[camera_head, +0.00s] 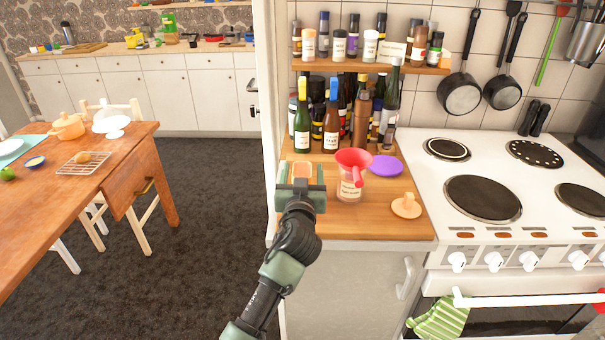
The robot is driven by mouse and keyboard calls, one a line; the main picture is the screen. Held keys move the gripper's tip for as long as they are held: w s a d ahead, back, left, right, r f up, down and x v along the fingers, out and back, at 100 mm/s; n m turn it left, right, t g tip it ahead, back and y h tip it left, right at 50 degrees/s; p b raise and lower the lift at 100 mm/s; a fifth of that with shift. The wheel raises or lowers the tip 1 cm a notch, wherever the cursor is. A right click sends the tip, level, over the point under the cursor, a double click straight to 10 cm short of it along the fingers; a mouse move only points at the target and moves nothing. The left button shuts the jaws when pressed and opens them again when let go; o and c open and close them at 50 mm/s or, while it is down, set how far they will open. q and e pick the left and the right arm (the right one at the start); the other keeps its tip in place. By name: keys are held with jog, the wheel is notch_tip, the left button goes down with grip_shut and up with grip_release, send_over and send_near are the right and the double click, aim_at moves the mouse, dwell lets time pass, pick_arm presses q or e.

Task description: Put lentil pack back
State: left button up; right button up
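My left gripper (301,178) is over the front left of the wooden counter, beside the jar. A small orange pack (302,170), which looks like the lentil pack, shows between its two spread fingers. Its lower part is hidden behind the gripper body. I cannot tell whether the fingers press on it or whether it rests on the counter. A clear labelled jar (348,192) stands just right of the gripper, with a red funnel (352,160) in its mouth. My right gripper is not in view.
Several bottles (302,125) crowd the back of the counter, under a shelf (370,66) of spice jars. A purple plate (386,166) and a peach-coloured item on a small round base (407,206) are right of the jar. The white cooker (520,228) adjoins on the right.

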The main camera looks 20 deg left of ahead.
pick_arm(q)
jog(key=shift+r, duration=0.25)
jog(key=shift+s+d+f, duration=0.1)
jog(key=shift+s+f, duration=0.05)
jog(key=shift+s, duration=0.15)
jog(key=b+v, duration=0.1)
jog(key=v, duration=1)
jog(key=shift+s+b, duration=0.2)
jog(key=shift+b, duration=0.1)
